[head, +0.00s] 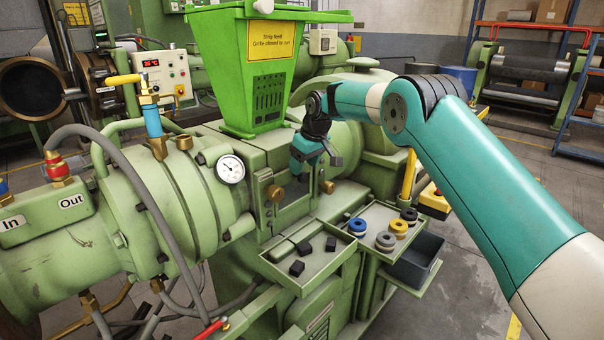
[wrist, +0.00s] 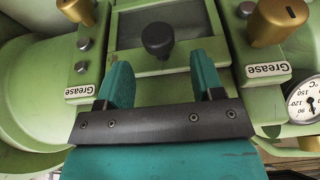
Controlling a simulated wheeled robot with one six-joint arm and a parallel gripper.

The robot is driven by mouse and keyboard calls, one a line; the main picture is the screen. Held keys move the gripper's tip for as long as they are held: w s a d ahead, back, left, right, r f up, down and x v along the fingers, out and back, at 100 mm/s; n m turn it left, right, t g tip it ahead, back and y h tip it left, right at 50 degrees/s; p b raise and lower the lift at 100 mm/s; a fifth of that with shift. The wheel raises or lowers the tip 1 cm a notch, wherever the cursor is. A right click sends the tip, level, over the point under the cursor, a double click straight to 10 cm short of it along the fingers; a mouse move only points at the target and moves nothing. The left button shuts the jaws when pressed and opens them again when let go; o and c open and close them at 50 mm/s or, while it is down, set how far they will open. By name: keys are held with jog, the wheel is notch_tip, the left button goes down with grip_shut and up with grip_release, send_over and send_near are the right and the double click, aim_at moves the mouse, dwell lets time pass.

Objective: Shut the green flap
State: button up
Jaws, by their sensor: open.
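In the wrist view a green-framed panel with a dark grey middle (wrist: 135,27), which looks like the flap, lies between two green blocks labelled "Grease". A black round knob (wrist: 158,40) stands out from it. I cannot tell how far the flap is open. My gripper (wrist: 160,72) is open and empty, its two teal fingers apart below the knob in the picture; I see no contact. In the head view my gripper (head: 314,168) hangs in front of the machine's green front block, below the hopper, and hides part of the panel area.
A green hopper (head: 240,65) with a yellow sign stands above. Brass knobs (head: 275,193) flank the panel. A green tray (head: 310,262) with black blocks and a tray of coloured rings (head: 386,240) lie below. A round gauge (head: 230,169) is at left. Open floor lies at right.

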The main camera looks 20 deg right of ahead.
jog(key=v, duration=1.4)
jog(key=shift+b, duration=0.4)
jog(key=shift+s+r, duration=0.1)
